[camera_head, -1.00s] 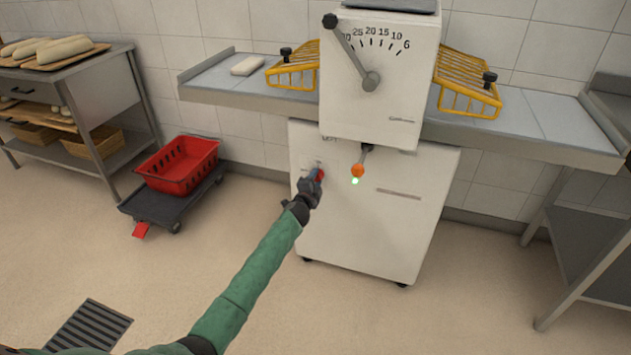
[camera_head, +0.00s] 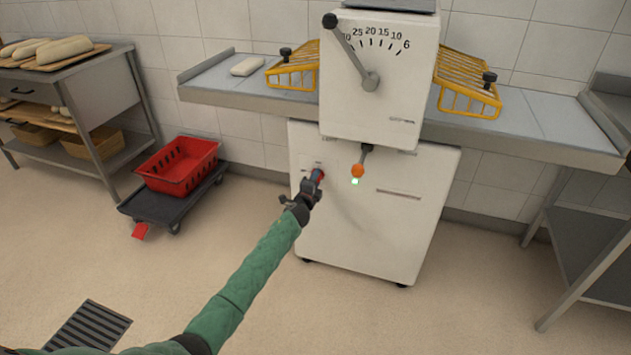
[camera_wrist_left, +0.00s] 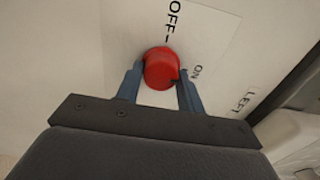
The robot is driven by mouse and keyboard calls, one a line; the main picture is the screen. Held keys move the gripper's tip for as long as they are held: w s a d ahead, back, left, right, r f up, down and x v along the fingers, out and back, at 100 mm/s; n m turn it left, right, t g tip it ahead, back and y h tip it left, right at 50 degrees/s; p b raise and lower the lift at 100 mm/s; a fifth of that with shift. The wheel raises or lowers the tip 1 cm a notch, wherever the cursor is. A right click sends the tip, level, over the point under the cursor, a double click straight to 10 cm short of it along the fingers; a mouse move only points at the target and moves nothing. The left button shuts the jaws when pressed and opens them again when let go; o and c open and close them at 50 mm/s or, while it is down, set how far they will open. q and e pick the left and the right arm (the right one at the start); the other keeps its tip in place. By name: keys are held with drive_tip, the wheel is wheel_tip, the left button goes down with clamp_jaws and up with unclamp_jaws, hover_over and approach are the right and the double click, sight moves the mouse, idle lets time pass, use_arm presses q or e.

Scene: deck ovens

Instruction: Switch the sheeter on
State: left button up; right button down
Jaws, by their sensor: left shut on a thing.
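The sheeter (camera_head: 345,215) is a white machine with a dial and lever on its upper body. Its red switch knob (camera_wrist_left: 160,68) shows in the left wrist view, on a plate marked OFF and ON. My left gripper (camera_wrist_left: 160,90) is shut on the red knob, one blue finger on each side. In the head view my left gripper (camera_head: 314,183) is at the left of the machine's lower front and mostly hides the knob. A small green light (camera_head: 355,182) glows under an orange-knobbed lever (camera_head: 357,171). My right gripper is not in view.
Yellow wire guards (camera_head: 467,85) stand on the sheeter's side tables. A red crate (camera_head: 178,166) sits on a dark dolly (camera_head: 160,207) at the left. A metal rack (camera_head: 600,225) stands at the right.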

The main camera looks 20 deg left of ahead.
use_arm(q)
drive_tip(key=o, duration=1)
drive_tip(key=shift+d, duration=0.1)
drive_tip(key=shift+s, duration=3.9)
